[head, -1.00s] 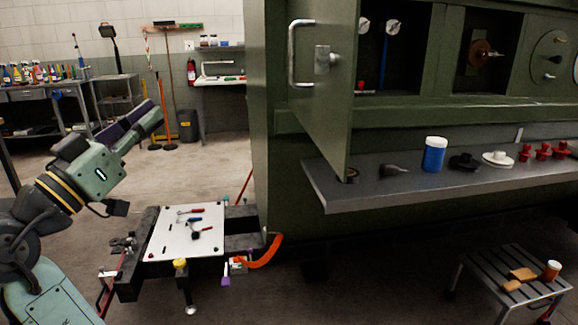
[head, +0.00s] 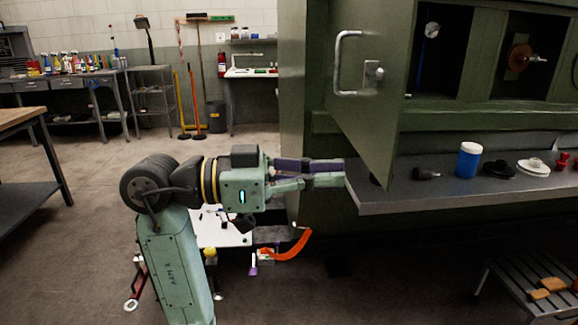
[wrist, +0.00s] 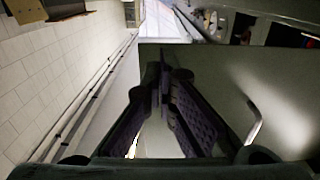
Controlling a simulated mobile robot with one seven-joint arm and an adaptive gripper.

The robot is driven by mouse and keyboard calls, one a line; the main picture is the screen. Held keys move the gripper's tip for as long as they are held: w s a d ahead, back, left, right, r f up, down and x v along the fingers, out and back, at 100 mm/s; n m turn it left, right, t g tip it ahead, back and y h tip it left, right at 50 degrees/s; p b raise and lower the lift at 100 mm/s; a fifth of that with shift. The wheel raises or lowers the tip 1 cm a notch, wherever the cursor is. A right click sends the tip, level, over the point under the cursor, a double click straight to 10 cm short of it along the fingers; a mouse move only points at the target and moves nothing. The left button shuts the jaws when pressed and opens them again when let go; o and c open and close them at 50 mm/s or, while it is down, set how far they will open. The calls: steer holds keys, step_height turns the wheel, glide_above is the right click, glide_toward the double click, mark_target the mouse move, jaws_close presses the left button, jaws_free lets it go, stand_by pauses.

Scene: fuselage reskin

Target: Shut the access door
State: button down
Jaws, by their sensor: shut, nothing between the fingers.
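The access door (head: 372,100) is a green hinged panel that stands open, swung out from the green fuselage. It has a silver bar handle (head: 340,64) and a latch block (head: 373,73) on its face. My gripper (head: 340,172) is shut and empty, pointing right, low in front of the door beside the shelf's left end. In the wrist view my shut gripper (wrist: 160,85) shows with the door (wrist: 225,95) beyond it and the handle (wrist: 255,122) at right. I cannot tell whether the fingers touch the door.
A grey shelf (head: 440,192) runs under the opening. It holds a blue jar (head: 467,160) and several small parts. A slatted stool (head: 520,290) stands at lower right. A wooden-topped bench (head: 20,118) is at left. Open floor (head: 80,240) lies left of my arm.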

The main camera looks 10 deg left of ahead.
mark_target(380, 175)
steer(key=p+x, duration=0.1)
steer(key=x, duration=0.3)
steer(key=shift+w+d, duration=0.15)
steer(key=shift+d, duration=0.25)
steer(key=shift+d, duration=0.1)
